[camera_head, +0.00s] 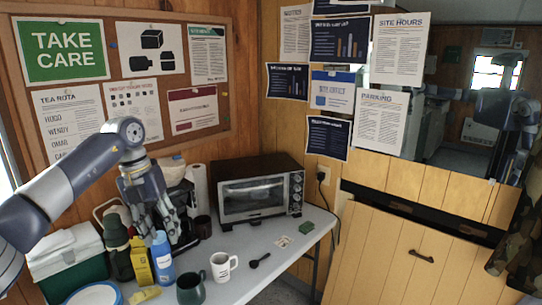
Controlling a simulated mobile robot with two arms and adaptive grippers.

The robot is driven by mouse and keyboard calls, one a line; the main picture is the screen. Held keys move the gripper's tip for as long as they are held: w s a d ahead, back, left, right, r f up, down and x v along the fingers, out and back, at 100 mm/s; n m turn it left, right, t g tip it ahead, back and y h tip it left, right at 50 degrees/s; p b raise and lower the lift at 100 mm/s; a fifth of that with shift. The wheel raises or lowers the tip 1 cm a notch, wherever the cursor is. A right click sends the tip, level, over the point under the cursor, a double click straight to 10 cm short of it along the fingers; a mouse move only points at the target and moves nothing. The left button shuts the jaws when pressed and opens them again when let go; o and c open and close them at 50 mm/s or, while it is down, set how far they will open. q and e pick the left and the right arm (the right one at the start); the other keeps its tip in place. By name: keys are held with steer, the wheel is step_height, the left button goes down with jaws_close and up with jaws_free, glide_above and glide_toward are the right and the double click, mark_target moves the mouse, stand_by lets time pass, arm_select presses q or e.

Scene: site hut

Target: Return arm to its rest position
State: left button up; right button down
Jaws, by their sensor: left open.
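My left arm comes in from the left, reaches up and bends down over the table. My left gripper (168,222) points down, open, above and behind the blue bottle (162,260) and in front of the dark machine at the back of the table. Whether its fingers touch anything cannot be told. My right gripper is not directly in view.
The table (238,284) holds a white mug (223,267), dark green mug (190,289), black spoon (260,261), yellow carton (141,262), dark flask (118,250), green-and-white cool box (70,262) and toaster oven (260,190). The table's right front is mostly clear.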

arm_select(q)
steer(key=w+d+f+n+t+h, duration=0.2)
steer(key=d+f+n+h, duration=0.2)
steer(key=d+f+h, duration=1.1)
steer(key=s+f+n+t+y, duration=0.3)
steer(key=f+n+t+y, duration=0.55)
steer(key=f+n, duration=1.2)
steer(key=s+a+f+n+g+y, duration=0.1)
steer(key=s+a+f+n+y, duration=0.3)
steer(key=s+f, duration=0.85)
steer(key=s+a+f+g+y, duration=0.1)
steer(key=s+a+f+y, duration=0.2)
steer(key=s+a+f, duration=0.85)
steer(key=s+d+f+n+g, duration=0.1)
steer(key=s+f, duration=0.3)
steer(key=s, duration=0.6)
steer(key=s+f+n+g+y, duration=0.1)
steer(key=s+f+g, duration=0.3)
steer(key=s, duration=0.6)
steer(key=s+d+f+n+g, duration=0.1)
steer(key=s+f, duration=0.4)
steer(key=s, duration=0.6)
steer(key=shift+d+f+n+g+y, duration=0.35)
steer(key=shift+n+g, duration=0.3)
steer(key=shift+n, duration=0.3)
arm_select(e)
steer(key=shift+w, duration=0.95)
